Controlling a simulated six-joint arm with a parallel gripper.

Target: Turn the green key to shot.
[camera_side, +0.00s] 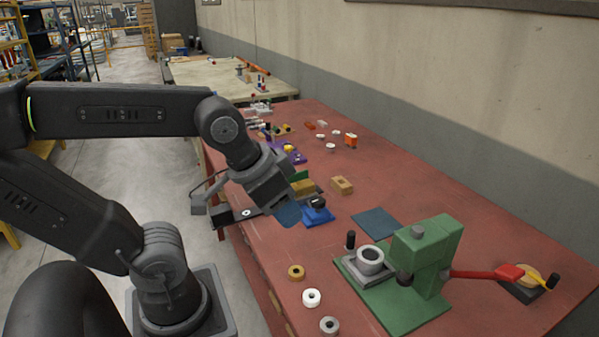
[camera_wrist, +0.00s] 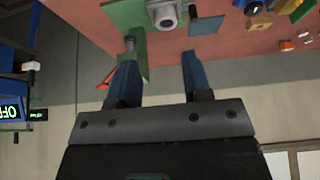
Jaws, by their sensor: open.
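I cannot make out a green key or a "shot" marking for certain in either view. A small green piece (camera_side: 300,176) shows just behind my gripper in the side view, partly hidden. My gripper (camera_side: 288,214) is over the near edge of the red table, its blue fingers pointing down and to the right. In the wrist view its two blue fingers (camera_wrist: 160,63) are apart with nothing between them. A blue block with a black top (camera_side: 318,212) sits just right of the fingers in the side view; contact cannot be told.
A green press (camera_side: 425,262) with a red lever (camera_side: 485,273) stands at the right on the red table (camera_side: 375,182). Three rings (camera_side: 311,298) lie near the front edge. A dark blue mat (camera_side: 376,223) is flat behind them. Small parts crowd the far end.

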